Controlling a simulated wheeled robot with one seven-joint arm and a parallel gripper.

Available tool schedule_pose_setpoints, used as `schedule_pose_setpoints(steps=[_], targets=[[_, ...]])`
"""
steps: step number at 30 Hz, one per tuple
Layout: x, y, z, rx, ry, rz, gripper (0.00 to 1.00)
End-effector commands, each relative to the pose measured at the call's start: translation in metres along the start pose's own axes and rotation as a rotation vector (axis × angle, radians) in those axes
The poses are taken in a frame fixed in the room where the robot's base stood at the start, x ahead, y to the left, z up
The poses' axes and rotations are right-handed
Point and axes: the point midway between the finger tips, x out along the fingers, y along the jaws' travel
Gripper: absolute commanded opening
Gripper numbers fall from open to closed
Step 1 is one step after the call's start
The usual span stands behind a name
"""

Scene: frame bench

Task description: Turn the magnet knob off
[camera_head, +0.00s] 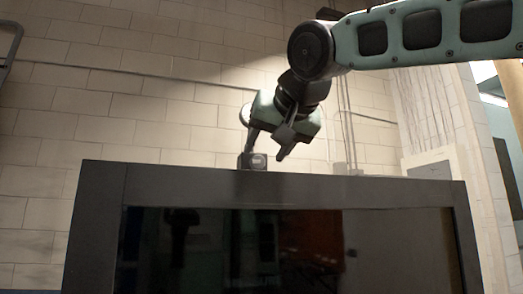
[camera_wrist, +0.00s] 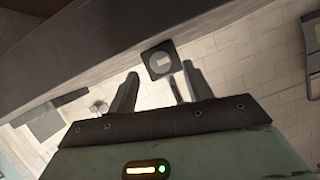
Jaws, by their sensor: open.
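The magnet base (camera_head: 252,161) is a small black block on the top edge of a large dark frame (camera_head: 120,176). In the wrist view the base (camera_wrist: 151,71) is a black square with a round grey knob (camera_wrist: 161,62) and a pale mark on its face. My gripper (camera_head: 268,150) is just above and beside the base, pointing down. In the wrist view my gripper (camera_wrist: 160,74) has its two fingers spread and empty, with the knob beyond and between the tips. The knob appears apart from both fingers. A thin dark prong also shows near the right finger.
The frame surrounds a dark glossy panel (camera_head: 290,250) below. A pale brick wall (camera_head: 120,110) stands behind. A small grey object (camera_head: 345,168) is on the frame's top farther right. Open air lies left of my gripper.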

Motion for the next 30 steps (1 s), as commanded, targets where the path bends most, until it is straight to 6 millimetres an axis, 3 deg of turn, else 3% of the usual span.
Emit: schedule_pose_setpoints(steps=[7,18,19,24,30], targets=[[0.030,0.000,-0.001,0.000,-0.001,0.001,0.50],[0.036,0.000,0.000,0.000,0.000,0.000,0.50],[0.036,0.000,0.000,0.000,0.001,0.000,0.48],[0.036,0.000,0.000,0.000,0.000,0.000,0.05],[0.036,0.000,0.000,-0.007,0.001,0.002,0.05]])
